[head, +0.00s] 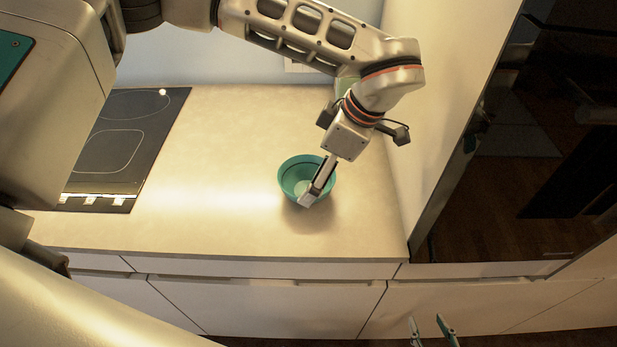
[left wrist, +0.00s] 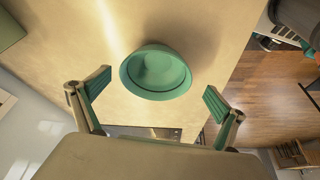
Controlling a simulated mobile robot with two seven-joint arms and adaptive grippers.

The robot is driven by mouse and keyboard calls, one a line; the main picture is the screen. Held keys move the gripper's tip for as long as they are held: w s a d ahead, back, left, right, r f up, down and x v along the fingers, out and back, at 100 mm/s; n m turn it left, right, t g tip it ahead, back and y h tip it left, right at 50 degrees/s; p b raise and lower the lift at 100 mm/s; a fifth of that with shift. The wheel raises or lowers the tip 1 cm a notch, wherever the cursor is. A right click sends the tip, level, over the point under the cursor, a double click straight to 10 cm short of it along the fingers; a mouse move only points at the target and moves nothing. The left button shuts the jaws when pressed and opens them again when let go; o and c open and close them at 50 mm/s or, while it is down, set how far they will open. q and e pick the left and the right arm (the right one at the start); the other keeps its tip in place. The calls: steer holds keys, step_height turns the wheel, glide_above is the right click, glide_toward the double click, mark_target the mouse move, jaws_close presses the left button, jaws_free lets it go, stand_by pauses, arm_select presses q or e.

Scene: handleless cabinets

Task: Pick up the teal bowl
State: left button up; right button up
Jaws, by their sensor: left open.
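The teal bowl (head: 293,176) stands upright on the beige counter (head: 222,225), towards its right end. In the left wrist view the bowl (left wrist: 155,72) looks empty and lies ahead of the gap between my left fingers. My left gripper (head: 314,187) reaches down over the right side of the bowl in the head view, covering part of it. In the left wrist view my left gripper (left wrist: 155,93) is open, its fingers wide apart and nothing between them. My right gripper (head: 431,328) shows only its fingertips at the bottom edge of the head view, apart and empty.
A black cooktop (head: 118,145) lies on the counter to the left. A tall pale panel and a dark glossy appliance front (head: 540,140) stand close on the right. Handleless drawers (head: 265,308) run below the counter's front edge. The counter between cooktop and bowl is clear.

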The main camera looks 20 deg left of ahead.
mark_target(302, 189)
arm_select(q)
steer(key=shift+a+f, duration=0.2)
steer(key=shift+f, duration=0.2)
steer(key=x, duration=0.2)
steer(key=p+x, duration=0.1)
steer(key=shift+w+a+f, duration=0.15)
steer(key=shift+w+a, duration=0.05)
steer(key=shift+w, duration=0.1)
steer(key=shift+a+f, duration=0.2)
steer(key=shift+f, duration=0.35)
steer(key=c, duration=1.2)
steer(key=shift+c, duration=0.2)
arm_select(e)
steer(key=shift+w+r, duration=0.25)
steer(key=shift+r, duration=0.45)
